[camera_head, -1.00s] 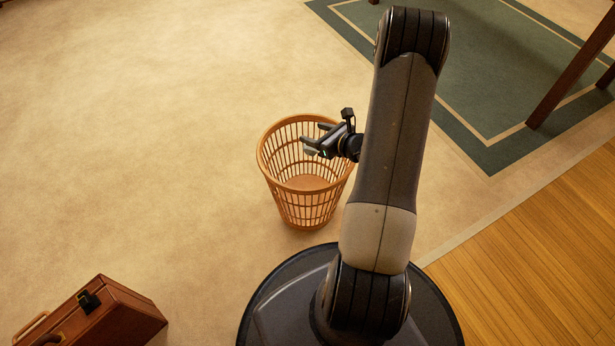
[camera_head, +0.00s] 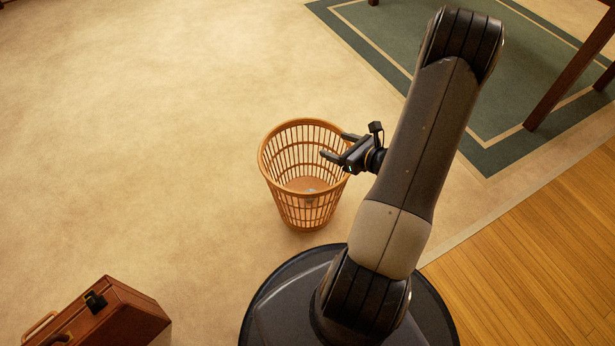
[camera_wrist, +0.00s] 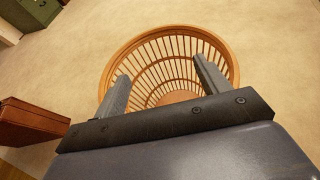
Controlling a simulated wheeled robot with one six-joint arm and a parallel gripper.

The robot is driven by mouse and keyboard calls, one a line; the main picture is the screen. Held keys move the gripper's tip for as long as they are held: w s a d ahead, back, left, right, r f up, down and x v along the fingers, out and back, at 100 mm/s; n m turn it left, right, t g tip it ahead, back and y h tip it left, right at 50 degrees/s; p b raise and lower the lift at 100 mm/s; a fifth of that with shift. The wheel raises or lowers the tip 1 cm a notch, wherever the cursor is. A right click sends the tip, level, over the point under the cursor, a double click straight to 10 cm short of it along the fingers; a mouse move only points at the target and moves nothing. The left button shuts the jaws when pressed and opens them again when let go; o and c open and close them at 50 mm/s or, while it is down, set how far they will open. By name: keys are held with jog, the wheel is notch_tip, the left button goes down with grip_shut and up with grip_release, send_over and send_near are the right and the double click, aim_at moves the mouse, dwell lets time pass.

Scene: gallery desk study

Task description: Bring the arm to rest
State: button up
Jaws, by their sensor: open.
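My gripper (camera_head: 337,147) is open and empty at the right rim of an orange slatted wastebasket (camera_head: 283,160), seen from above in the head view. In the wrist view, my gripper's two fingers (camera_wrist: 160,85) stand wide apart with the wastebasket (camera_wrist: 135,48) beyond them. A small pale greenish thing (camera_head: 310,194) lies on the floor of the basket in the head view; what it is I cannot tell. My arm leans up and to the right over my round base.
A brown briefcase (camera_head: 108,318) stands on the beige carpet at the lower left. A green bordered rug (camera_head: 480,60) with dark table legs (camera_head: 568,75) lies at the upper right. Wooden floor (camera_head: 535,260) is at the right. The carpet at the left is clear.

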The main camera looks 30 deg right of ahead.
jog(key=shift+v, duration=0.85)
jog(key=b+x, duration=0.3)
jog(key=x, duration=0.8)
jog(key=shift+r+p, duration=1.55)
jog(key=shift+r, duration=1)
jog(key=shift+f, duration=0.15)
